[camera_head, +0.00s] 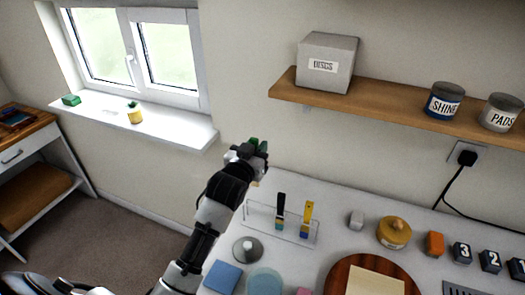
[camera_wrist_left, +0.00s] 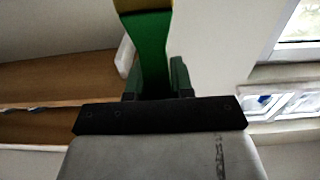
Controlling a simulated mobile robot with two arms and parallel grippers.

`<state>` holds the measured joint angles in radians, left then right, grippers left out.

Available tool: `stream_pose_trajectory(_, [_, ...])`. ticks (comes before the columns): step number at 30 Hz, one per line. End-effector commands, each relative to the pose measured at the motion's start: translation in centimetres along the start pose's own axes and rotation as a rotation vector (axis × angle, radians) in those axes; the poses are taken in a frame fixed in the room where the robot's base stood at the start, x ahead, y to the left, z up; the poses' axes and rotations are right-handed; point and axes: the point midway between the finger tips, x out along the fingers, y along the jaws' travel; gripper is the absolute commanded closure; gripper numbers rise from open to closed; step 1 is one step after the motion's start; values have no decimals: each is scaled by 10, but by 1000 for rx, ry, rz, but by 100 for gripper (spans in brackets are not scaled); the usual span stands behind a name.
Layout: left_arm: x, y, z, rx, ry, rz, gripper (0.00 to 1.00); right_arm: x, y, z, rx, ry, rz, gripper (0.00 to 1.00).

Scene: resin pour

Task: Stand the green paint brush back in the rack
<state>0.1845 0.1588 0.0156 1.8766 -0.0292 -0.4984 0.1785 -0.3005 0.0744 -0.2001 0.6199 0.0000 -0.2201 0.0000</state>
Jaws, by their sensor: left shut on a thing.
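The green paint brush (camera_wrist_left: 150,45) is held between the fingers of my left gripper (camera_wrist_left: 156,85) in the wrist view, with a yellowish part at the top edge. In the head view my left gripper (camera_head: 252,153) is raised above the back left of the worktop, and a bit of green shows at its fingers. The clear rack (camera_head: 262,232) stands on the worktop below and right of the gripper, apart from it. A black brush (camera_head: 281,208) and a yellow brush (camera_head: 307,214) stand upright in it. My right gripper is out of view.
A grey round lidded thing (camera_head: 247,250), a blue block (camera_head: 222,277) and a wooden round board (camera_head: 340,280) are in front of the rack. A wall shelf (camera_head: 400,110) is above.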

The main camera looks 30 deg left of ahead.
Motion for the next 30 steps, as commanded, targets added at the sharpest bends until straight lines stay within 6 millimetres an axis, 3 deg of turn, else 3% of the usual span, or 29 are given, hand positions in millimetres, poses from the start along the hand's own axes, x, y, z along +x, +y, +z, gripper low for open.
stream_pose_trajectory(17, [0,1,56,0,1,2,100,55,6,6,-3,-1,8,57])
stream_pose_trajectory(30, [0,1,94,-1,0,2,100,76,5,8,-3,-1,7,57])
